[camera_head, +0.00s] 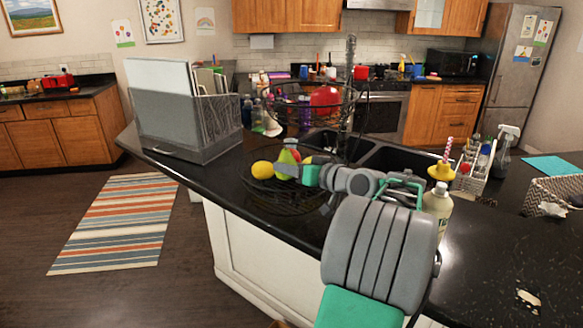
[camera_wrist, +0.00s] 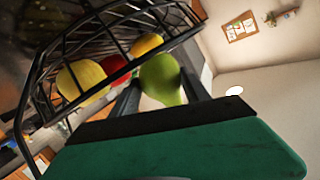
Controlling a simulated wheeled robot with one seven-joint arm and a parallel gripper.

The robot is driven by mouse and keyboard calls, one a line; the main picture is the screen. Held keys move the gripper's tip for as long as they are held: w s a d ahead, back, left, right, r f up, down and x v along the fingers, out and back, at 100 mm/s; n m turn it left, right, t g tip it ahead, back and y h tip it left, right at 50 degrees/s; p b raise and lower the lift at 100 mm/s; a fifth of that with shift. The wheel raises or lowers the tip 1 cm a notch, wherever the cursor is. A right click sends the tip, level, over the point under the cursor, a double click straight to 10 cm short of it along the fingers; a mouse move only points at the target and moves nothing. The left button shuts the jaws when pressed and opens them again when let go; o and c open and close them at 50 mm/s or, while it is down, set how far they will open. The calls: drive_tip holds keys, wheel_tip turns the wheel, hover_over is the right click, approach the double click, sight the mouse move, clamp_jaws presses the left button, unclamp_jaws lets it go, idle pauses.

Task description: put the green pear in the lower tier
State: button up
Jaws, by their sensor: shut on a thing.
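My gripper (camera_head: 289,168) is shut on the green pear (camera_wrist: 160,76), which sits between its two fingers in the wrist view. In the head view the pear (camera_head: 286,157) is partly hidden by the gripper. The black wire lower tier (camera_head: 283,207) of the two-tier stand is right there on the counter. In the wrist view its rim (camera_wrist: 120,76) passes close to the pear, and I cannot tell whether the pear touches it. The upper tier (camera_head: 300,112) is above and behind, with a red round fruit (camera_head: 325,97) in it.
The lower tier holds a lemon (camera_head: 262,170), a red fruit (camera_wrist: 116,68) and another yellow fruit (camera_wrist: 147,45). A grey file holder (camera_head: 190,122) stands to the left. A white bottle (camera_head: 438,203) stands right of my arm. The sink (camera_head: 392,160) is behind.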

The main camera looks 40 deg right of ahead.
drive_tip(key=shift+f+b, duration=0.4)
drive_tip(key=shift+f, duration=0.05)
drive_tip(key=o, duration=1.5)
drive_tip(key=shift+r+p, duration=0.85)
drive_tip(key=shift+p, duration=0.05)
drive_tip(key=b+v, duration=0.2)
drive_tip(key=v, duration=1)
drive_tip(key=shift+f, duration=0.25)
